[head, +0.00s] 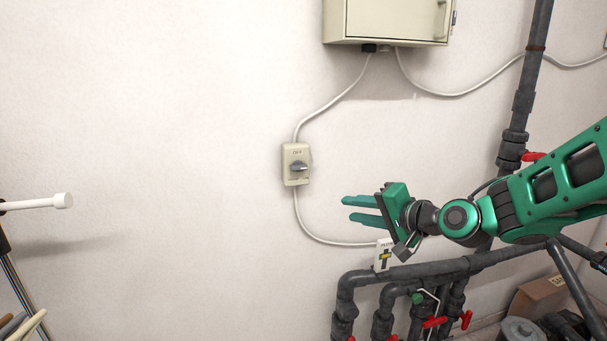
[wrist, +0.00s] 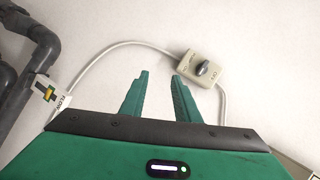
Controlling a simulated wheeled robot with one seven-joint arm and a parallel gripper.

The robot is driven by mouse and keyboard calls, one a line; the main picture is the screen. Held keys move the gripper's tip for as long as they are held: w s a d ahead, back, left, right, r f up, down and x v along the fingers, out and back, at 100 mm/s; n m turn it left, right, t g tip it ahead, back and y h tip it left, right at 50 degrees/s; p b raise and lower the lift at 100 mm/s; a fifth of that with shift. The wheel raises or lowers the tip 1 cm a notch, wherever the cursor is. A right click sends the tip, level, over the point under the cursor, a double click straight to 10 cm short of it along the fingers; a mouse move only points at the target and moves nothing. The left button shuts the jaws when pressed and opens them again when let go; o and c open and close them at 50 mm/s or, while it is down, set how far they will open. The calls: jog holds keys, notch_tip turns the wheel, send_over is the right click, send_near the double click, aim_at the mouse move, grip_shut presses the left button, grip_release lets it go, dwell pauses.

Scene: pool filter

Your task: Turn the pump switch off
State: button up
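The pump switch (head: 296,165) is a beige box on the wall with a grey rotary knob (head: 299,168). The label above the knob reads OFF in the head view, and the knob lies roughly sideways there. The switch also shows in the wrist view (wrist: 201,70), beyond the right fingertip. My gripper (head: 345,208) is to the right of the switch and a little lower, with its fingers pointing left. It is open and empty, and in the wrist view its two green fingers (wrist: 160,73) stand apart. A gap shows between the fingers and the switch.
A beige electrical cabinet (head: 385,20) hangs above, joined to the switch by a white cable (head: 335,101). A small flow indicator (head: 384,255) and dark pipes (head: 400,272) with red valve handles are below my gripper. A white pole end (head: 62,201) juts in at left. The wall left of the switch is clear.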

aim_at(301, 169)
jog(key=w+a+r+m+y, duration=0.1)
jog(key=w+a, duration=0.2)
jog(key=a, duration=0.1)
jog(key=w+a+r+m+t+y, duration=0.1)
jog(key=w+a+r, duration=0.1)
jog(key=w+a, duration=0.2)
jog(key=w+a+r+m+t, duration=0.1)
jog(key=w+a+r, duration=0.1)
jog(key=w+a, duration=0.1)
jog(key=shift+w+a+r+y, duration=0.2)
jog(key=shift+w+a+y, duration=0.2)
jog(key=shift+a, duration=0.2)
